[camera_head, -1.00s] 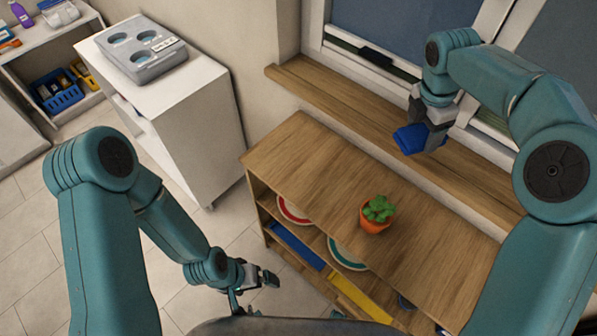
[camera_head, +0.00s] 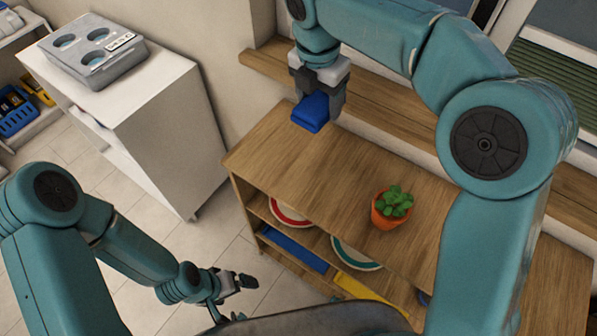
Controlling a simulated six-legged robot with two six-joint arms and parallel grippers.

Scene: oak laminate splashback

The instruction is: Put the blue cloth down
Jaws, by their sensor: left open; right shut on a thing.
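The blue cloth (camera_head: 311,113) is a small folded bundle. My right gripper (camera_head: 318,92) is shut on it and points down, with the cloth below its fingers. In the picture the cloth lies over the back left part of the wooden shelf unit's top (camera_head: 290,155). I cannot tell its exact height, but it appears held above the top. My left gripper (camera_head: 240,283) is open and empty, low at the left of the shelf unit, over the tiled floor.
A potted plant (camera_head: 391,207) in an orange pot stands on the wooden top. Plates and blue and yellow items lie on the shelf below. A wooden window sill (camera_head: 389,117) runs behind. A white cabinet (camera_head: 170,125) with a grey box (camera_head: 95,50) stands at left.

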